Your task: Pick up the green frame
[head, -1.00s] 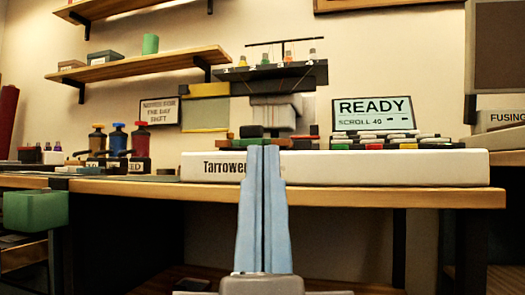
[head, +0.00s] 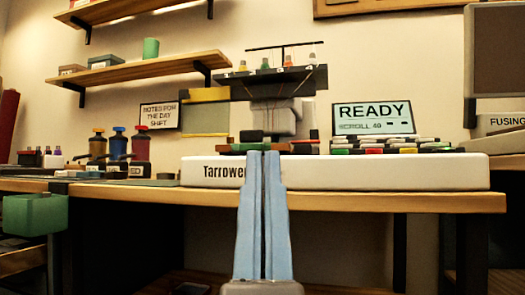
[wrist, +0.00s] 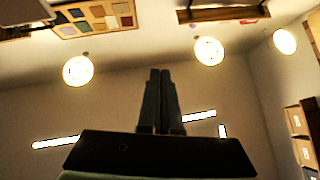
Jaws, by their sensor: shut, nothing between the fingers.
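My gripper (head: 263,154) stands upright in front of the table in the head view. Its two pale blue fingers are together and empty, and their tips overlap the front of the long white unit marked "Tarrower" (head: 400,172). The wrist view shows the closed fingertips (wrist: 161,72) against the wall and ceiling. No thing is plainly a green frame. A flat grey-green panel with a yellow top edge (head: 205,120) stands at the back, left of centre. A flat green piece (head: 248,147) lies on the white unit behind my fingertips, partly hidden.
The wooden table edge (head: 400,201) crosses in front of me. Several bottles (head: 118,143) stand at left, and a green box (head: 35,214) sits lower left. A "READY" screen (head: 373,118) and several dark blocks are at right. Shelves hang above.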

